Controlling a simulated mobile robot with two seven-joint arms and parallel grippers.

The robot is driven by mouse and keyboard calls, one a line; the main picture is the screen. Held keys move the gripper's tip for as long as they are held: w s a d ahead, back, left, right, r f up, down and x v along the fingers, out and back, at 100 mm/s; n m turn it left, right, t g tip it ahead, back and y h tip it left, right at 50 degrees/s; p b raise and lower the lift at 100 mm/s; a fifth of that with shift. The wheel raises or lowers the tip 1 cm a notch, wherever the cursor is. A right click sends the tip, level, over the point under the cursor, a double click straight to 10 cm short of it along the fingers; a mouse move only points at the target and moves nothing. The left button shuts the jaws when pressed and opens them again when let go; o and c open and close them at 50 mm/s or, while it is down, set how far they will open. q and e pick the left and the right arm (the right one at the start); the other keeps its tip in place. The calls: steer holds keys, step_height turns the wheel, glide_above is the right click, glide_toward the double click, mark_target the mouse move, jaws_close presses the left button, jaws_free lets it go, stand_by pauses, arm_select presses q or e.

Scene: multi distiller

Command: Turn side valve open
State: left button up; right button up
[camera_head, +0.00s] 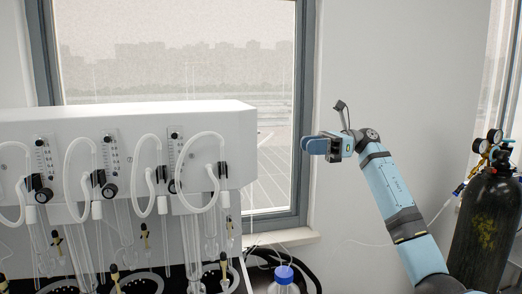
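The white distiller (232,120) stands at the left, with looped clear tubes and a row of flow meters on its front. Black knobs sit below the meters, one of them at the far left (42,194) and another further right (109,190). A dark fitting (222,170) is near the right end of the front. I cannot tell for sure which part is the side valve. My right gripper (312,146) is raised in front of the window frame, right of the distiller and apart from it, with its blue fingers pointing left. It shows side-on, so its opening is unclear. My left gripper is out of view.
A dark gas cylinder (482,232) with a gauged regulator (490,146) stands at the far right, with a thin hose from it. A blue-capped bottle (284,275) is at the bottom middle. Free air lies between the distiller and my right gripper.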

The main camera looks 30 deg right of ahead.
steer(key=p+x, duration=0.3)
steer(key=x, duration=1)
steer(key=shift+a, duration=0.25)
jaws_close()
